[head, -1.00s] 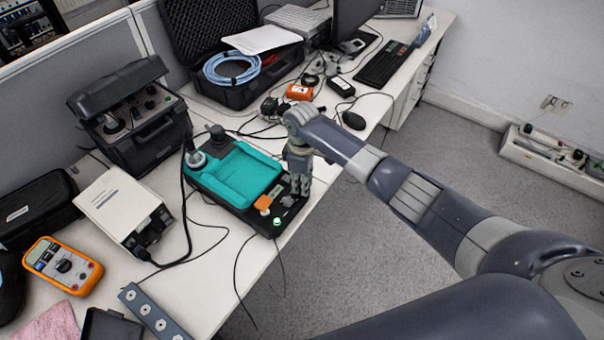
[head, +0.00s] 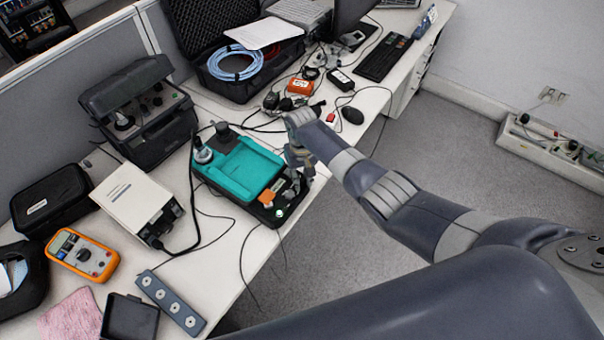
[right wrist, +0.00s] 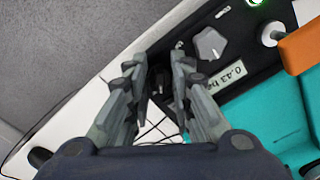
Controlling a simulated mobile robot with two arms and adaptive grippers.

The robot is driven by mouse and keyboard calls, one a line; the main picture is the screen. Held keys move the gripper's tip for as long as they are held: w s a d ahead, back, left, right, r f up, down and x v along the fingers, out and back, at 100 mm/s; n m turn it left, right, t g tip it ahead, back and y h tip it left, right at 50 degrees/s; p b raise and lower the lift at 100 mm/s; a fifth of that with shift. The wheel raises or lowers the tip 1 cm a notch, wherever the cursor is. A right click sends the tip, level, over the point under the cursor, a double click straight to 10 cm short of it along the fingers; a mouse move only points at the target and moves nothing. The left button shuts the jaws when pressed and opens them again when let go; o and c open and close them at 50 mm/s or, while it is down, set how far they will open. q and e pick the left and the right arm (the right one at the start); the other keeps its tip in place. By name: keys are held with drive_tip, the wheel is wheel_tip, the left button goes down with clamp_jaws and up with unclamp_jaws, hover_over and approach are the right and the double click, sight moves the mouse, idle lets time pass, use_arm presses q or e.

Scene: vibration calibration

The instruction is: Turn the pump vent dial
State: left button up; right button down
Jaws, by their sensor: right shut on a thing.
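The pump (head: 232,188) is a black unit with a teal tray top, near the table's right edge in the head view. Its control panel has a grey pointer knob (right wrist: 210,45), a label reading about 0.43, an orange lever (head: 266,197) and a lit green button (head: 280,212). My right gripper (head: 301,172) is at the panel's far right end. In the right wrist view its fingers (right wrist: 158,80) close around a small dark knob, seemingly the vent dial, mostly hidden between them. The grey knob stands apart, beside the fingers. My left gripper is not in view.
An orange multimeter (head: 82,254), a white box (head: 134,203) and a dark cased instrument (head: 145,112) stand left of the pump. An open case with blue cable (head: 234,62) is behind. Loose cables lie around the pump.

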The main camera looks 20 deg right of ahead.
sight(301, 179)
drive_tip(key=shift+w+r+m+p, duration=0.1)
drive_tip(key=shift+m+p, duration=0.25)
drive_tip(key=shift+m, duration=0.65)
drive_tip(key=c, duration=1.7)
unclamp_jaws()
wheel_tip(301, 179, up, 12)
